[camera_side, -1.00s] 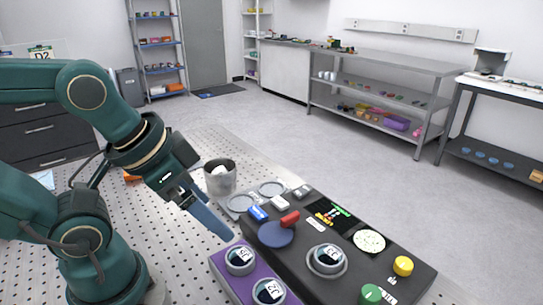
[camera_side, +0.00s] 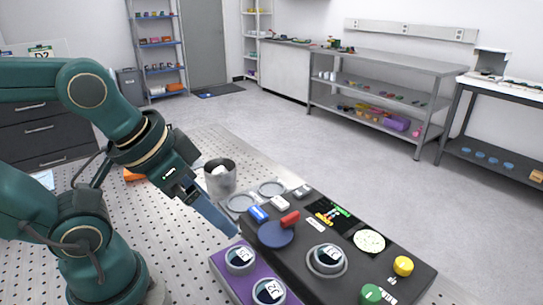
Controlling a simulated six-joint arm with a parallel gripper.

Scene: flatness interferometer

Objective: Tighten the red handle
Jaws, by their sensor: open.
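The red handle (camera_side: 290,218) stands on a dark panel, just above a round blue disc (camera_side: 276,234). My gripper (camera_side: 234,234) points down and to the right, with its long blue-grey fingers ending left of the blue disc and above the purple block's far end. It is apart from the red handle and holds nothing that I can see. The gap between the fingers is hard to make out from this side.
A purple block (camera_side: 226,274) holds round pieces labelled J5 and J2. Green (camera_side: 371,294) and yellow (camera_side: 403,266) knobs are at the right. A grey bin (camera_side: 220,177) stands behind my gripper.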

